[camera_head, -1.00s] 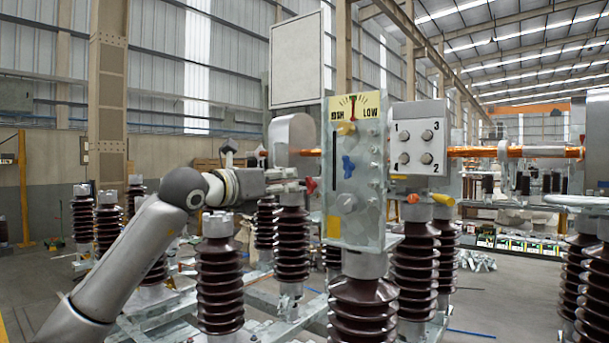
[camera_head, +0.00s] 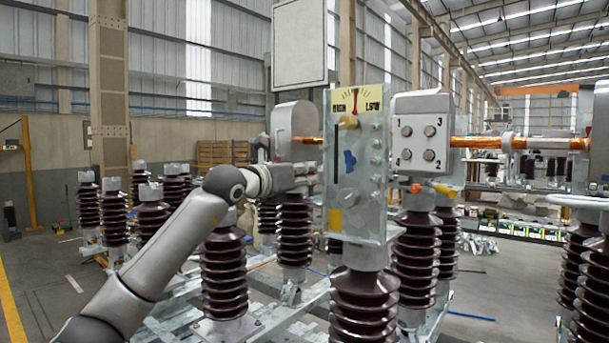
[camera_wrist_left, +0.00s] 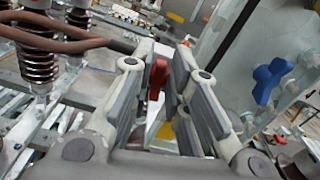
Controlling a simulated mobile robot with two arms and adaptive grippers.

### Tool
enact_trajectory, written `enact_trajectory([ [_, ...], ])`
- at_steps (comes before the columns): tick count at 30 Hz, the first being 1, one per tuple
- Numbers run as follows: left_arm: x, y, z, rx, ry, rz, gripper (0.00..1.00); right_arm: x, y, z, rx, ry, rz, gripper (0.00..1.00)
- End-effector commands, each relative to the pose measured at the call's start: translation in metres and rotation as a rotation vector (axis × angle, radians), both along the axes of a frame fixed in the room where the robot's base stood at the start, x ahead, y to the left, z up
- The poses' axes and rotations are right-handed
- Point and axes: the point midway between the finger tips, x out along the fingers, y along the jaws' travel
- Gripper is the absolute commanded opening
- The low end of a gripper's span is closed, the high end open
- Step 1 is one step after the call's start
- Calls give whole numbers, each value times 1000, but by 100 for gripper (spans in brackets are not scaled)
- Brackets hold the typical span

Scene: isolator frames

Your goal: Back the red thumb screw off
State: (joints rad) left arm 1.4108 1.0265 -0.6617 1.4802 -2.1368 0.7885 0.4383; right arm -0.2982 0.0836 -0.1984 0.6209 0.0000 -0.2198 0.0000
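The red thumb screw (camera_wrist_left: 157,78) shows in the left wrist view, between the two fingers near their tips. Narrow room seems to show beside it; firm contact cannot be made out. In the head view it is hidden around my left gripper (camera_head: 305,178). That gripper is at the left edge of the upright panel (camera_head: 357,225), at mid height. In the wrist view my left gripper (camera_wrist_left: 160,72) has its fingers apart, one on each side of the screw. My right gripper is not in view.
The panel carries a blue thumb screw (camera_head: 350,163), also right in the wrist view (camera_wrist_left: 270,80), a yellow knob (camera_head: 348,122) and a HIGH/LOW scale (camera_head: 356,101). A numbered box (camera_head: 420,133) stands to the right. Brown ribbed insulators (camera_head: 224,275) crowd below and around the arm.

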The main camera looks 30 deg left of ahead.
Motion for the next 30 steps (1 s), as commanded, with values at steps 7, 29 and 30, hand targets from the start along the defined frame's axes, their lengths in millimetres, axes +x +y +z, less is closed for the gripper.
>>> enact_trajectory([
  [7,0,1,0,-9,1,1,0,-1,1,-2,2,1,0,40],
  [29,0,5,-5,-509,39,-2,0,-3,6,-46,7,4,0,40],
  [30,0,6,-5,-546,43,-1,0,-3,6,-48,7,4,0,40],
])
